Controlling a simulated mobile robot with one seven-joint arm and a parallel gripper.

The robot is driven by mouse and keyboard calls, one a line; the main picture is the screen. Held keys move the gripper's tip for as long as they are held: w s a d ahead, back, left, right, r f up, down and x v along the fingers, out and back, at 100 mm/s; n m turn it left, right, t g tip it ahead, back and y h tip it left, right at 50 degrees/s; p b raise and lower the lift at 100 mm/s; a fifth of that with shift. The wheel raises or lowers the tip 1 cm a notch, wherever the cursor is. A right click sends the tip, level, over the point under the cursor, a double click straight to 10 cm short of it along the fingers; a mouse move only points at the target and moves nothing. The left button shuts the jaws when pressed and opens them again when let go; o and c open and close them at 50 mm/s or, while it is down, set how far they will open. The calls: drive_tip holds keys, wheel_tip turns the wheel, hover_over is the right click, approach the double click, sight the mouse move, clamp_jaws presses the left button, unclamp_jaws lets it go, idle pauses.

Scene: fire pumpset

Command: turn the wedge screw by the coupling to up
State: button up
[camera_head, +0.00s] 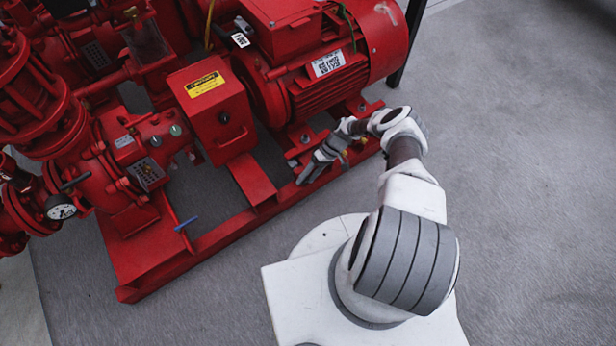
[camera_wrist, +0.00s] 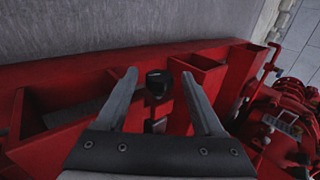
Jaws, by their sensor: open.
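A small dark block with a rounded top (camera_wrist: 157,84), which looks like the wedge screw, stands at the red base frame between my fingertips in the wrist view. A second dark piece (camera_wrist: 157,126) sits lower, nearer my palm. My gripper (camera_wrist: 160,75) is open, its fingers on either side of the dark block, with a gap on both sides. In the head view my gripper (camera_head: 304,176) is low over the red frame, right of the red coupling guard (camera_head: 220,118) with its yellow label. The screw cannot be made out there, and its turn angle is unclear.
The red motor (camera_head: 325,60) stands behind my arm. The red base frame (camera_head: 215,240) runs along the front, with a blue handle (camera_head: 187,224) on its left part. Red pump housings (camera_head: 125,155) crowd the left. The grey floor (camera_head: 520,170) at right is clear.

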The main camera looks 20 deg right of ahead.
drive_tip(key=p+v, duration=0.3)
drive_tip(key=v, duration=1.4)
drive_tip(key=shift+r, duration=0.2)
drive_tip(key=shift+d, duration=0.1)
